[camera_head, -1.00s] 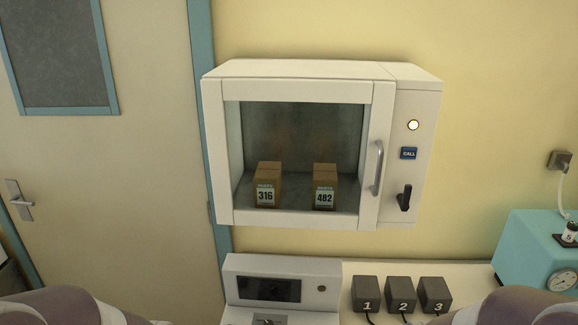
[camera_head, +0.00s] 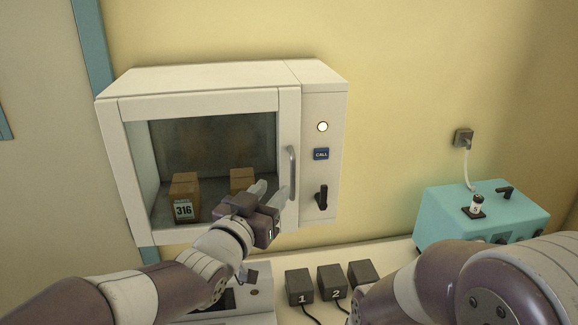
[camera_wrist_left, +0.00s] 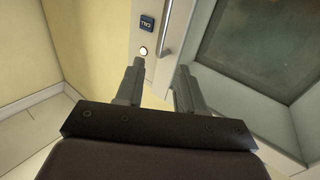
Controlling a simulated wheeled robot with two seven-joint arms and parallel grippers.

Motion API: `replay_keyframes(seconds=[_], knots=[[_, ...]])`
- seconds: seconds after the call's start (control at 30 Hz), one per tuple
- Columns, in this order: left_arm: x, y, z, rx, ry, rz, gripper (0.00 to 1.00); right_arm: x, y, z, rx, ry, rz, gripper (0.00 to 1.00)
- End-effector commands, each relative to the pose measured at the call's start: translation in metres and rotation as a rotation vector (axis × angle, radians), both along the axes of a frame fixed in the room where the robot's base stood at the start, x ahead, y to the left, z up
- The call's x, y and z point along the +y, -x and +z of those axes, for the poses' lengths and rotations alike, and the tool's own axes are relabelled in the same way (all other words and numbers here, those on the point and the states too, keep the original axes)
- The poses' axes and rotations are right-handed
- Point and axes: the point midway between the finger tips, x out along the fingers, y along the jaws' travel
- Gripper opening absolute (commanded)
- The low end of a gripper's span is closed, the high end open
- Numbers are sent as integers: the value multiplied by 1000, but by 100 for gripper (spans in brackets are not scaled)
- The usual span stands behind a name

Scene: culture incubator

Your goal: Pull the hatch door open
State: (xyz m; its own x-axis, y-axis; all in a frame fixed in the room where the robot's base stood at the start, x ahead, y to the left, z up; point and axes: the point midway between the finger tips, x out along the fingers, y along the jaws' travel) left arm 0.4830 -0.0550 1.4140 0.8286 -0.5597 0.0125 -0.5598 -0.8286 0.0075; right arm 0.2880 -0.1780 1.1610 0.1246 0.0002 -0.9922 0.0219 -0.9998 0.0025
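The hatch door (camera_head: 288,112) is a white frame around a glass pane, and it looks shut on the white cabinet. Its vertical grey bar handle (camera_head: 292,172) is on the right side of the door. My left gripper (camera_head: 271,186) is open and empty, in front of the lower right of the door, left of and below the handle. In the left wrist view, which is upside down, the handle (camera_wrist_left: 172,32) lies beyond the spread fingertips (camera_wrist_left: 160,67) and not between them. My right arm shows at the lower right, but its gripper is out of view.
Right of the door are a lit lamp (camera_head: 322,127), a blue CALL button (camera_head: 321,154) and a black lever (camera_head: 321,197). Two boxes stand behind the glass, one marked 316 (camera_head: 184,197). Numbered dark blocks (camera_head: 300,287) and a teal device (camera_head: 480,218) are on the counter below.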

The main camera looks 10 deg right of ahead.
Motion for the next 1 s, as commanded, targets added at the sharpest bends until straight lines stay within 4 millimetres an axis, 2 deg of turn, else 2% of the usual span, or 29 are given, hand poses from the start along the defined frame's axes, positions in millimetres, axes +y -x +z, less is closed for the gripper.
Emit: replay_keyframes(seconds=[0.03, 0.1, 0.3, 0.43, 0.7, 0.73, 0.83, 1.0], knots=[[-8, -11, 6, 5, -2, -1, 38, 0, 0, 14, 0, 0, 0, 43], [-19, -27, 6, 5, -5, -1, 38, 0, 0, 25, 0, 0, 0, 43], [-39, -58, 3, 4, -3, 1, 38, 0, 0, 42, 0, 0, 0, 43], [-44, -66, 2, 3, -3, 1, 38, 0, 0, 45, 0, 0, 0, 43], [-45, -68, 0, 3, -3, 1, 38, 0, 0, 44, 0, 0, 0, 43], [-45, -68, 0, 3, -3, 1, 35, 0, 0, 44, 0, 0, 0, 43], [-45, -68, 0, 3, -3, 1, 2, 0, 0, 44, 0, 0, 0, 43], [-45, -68, 0, 3, -3, 2, 0, 0, 0, 44, 0, 0, 0, 43]])
